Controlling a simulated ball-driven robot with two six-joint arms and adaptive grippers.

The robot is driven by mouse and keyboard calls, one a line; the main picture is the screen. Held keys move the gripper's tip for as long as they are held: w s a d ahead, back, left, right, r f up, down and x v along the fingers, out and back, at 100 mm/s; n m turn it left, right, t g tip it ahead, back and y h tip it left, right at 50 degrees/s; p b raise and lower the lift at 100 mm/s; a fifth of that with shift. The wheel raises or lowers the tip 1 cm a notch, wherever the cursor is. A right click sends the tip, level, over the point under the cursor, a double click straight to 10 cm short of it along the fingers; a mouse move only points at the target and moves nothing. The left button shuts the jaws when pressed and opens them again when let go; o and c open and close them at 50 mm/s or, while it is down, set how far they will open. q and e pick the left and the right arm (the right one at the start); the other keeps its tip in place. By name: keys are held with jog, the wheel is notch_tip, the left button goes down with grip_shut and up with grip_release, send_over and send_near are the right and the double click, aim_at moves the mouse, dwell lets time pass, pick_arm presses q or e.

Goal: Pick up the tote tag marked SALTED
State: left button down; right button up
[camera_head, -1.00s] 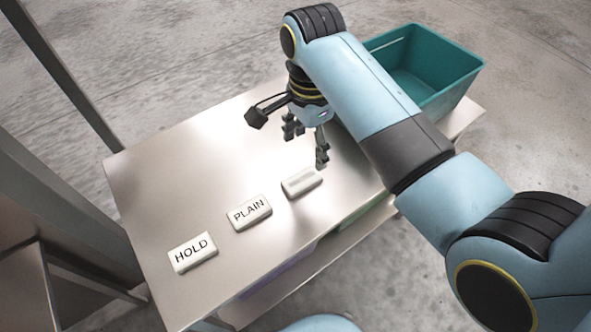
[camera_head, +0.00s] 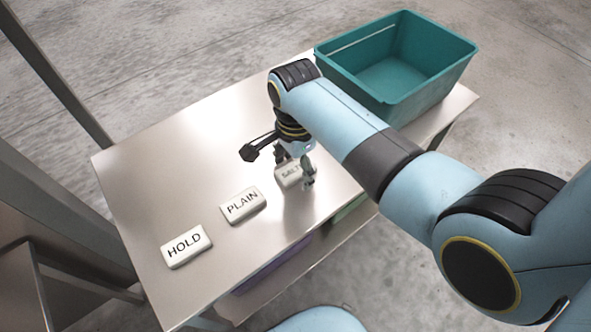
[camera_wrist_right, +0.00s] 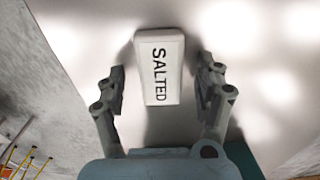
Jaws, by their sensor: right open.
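The white tag marked SALTED (camera_head: 289,175) lies flat on the metal table, the rightmost of three tags in the head view, partly hidden by my right gripper. In the right wrist view the SALTED tag (camera_wrist_right: 159,68) sits between the two fingers, with a gap on each side. My right gripper (camera_head: 295,168) is open and points down over the tag; its fingers (camera_wrist_right: 162,92) do not touch it in the wrist view. My left gripper is not in view.
Tags marked PLAIN (camera_head: 242,205) and HOLD (camera_head: 187,246) lie to the left on the metal table (camera_head: 150,180). A teal tote (camera_head: 460,62) stands at the table's far right end. A metal post (camera_head: 60,75) rises at the left.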

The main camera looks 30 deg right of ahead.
jog(key=c, duration=1.1)
jog(key=shift+c, duration=0.2)
